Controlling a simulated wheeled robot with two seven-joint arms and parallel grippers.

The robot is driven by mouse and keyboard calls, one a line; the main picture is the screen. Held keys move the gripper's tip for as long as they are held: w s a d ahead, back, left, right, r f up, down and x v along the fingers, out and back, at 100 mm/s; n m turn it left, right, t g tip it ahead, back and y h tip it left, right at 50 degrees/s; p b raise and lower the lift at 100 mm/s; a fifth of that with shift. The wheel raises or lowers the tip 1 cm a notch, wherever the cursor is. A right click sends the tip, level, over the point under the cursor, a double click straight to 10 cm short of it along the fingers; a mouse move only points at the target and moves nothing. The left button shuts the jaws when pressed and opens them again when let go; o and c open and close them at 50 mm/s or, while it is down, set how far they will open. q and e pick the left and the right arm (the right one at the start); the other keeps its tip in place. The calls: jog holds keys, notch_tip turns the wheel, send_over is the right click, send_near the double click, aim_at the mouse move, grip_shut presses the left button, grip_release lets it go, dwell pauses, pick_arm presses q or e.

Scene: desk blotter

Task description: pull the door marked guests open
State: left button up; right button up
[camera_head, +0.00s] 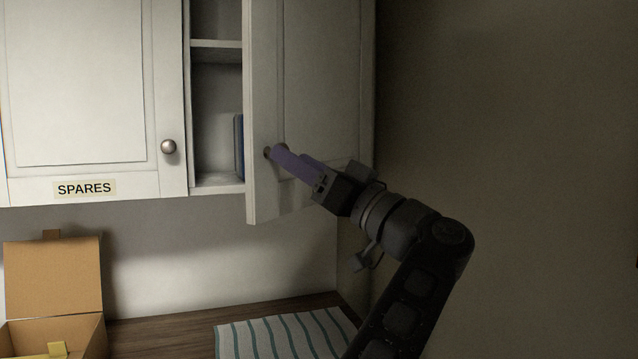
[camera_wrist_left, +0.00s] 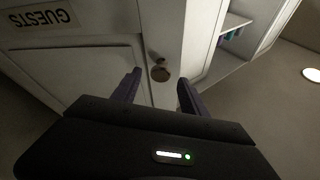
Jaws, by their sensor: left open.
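The guests door (camera_head: 322,60) is a pale panelled cupboard door that stands partly open, swung out at the right of the cupboard. Its GUESTS label (camera_wrist_left: 45,18) reads upside down in the left wrist view; I cannot make it out in the head view. The door's round knob (camera_wrist_left: 160,73) lies between the fingertips of my left gripper (camera_wrist_left: 158,86), with a gap on each side. In the head view the purple fingers of my left gripper (camera_head: 281,156) are at the knob and hide most of it. This gripper is open and holds nothing. My right gripper is not in view.
The SPARES door (camera_head: 80,80) is shut, with its own knob (camera_head: 169,146). Inside the open cupboard, a blue item (camera_head: 239,146) stands on the bottom shelf. Below are an open cardboard box (camera_head: 52,280) and a striped cloth (camera_head: 280,335) on the wooden counter (camera_head: 160,328).

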pick_arm(q)
jog(key=shift+b+v, duration=0.35)
jog(key=shift+v, duration=2.3)
